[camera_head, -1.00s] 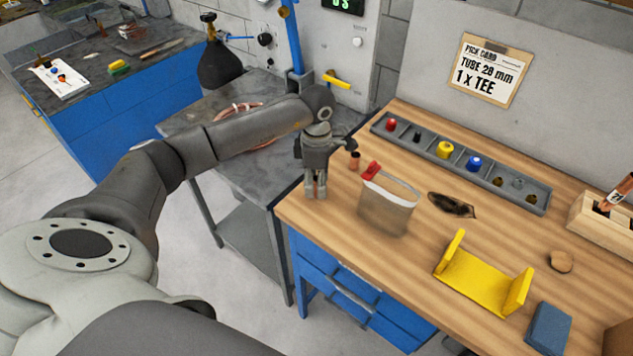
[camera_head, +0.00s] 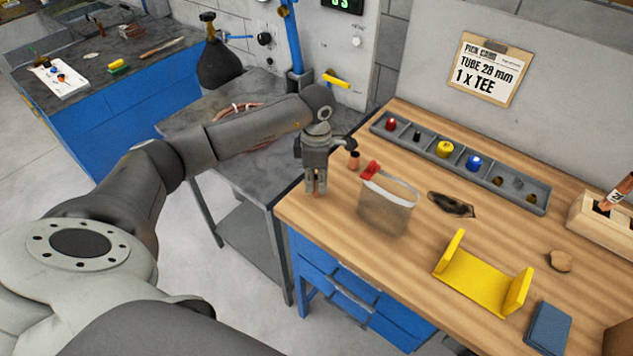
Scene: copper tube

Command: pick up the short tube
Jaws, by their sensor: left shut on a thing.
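My left gripper (camera_head: 316,190) points down at the near left corner of the wooden workbench (camera_head: 410,260). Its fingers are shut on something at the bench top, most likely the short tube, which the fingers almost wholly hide. A small copper piece (camera_head: 353,160) stands on the bench just right of the gripper, apart from the fingers. My right gripper is not in view.
A clear bag with a red clip (camera_head: 388,204) stands close right of the gripper. A grey parts tray (camera_head: 460,162), a dark pouch (camera_head: 452,205), a yellow bracket (camera_head: 482,277) and a blue block (camera_head: 547,327) are farther right. A grey metal table (camera_head: 225,125) adjoins left.

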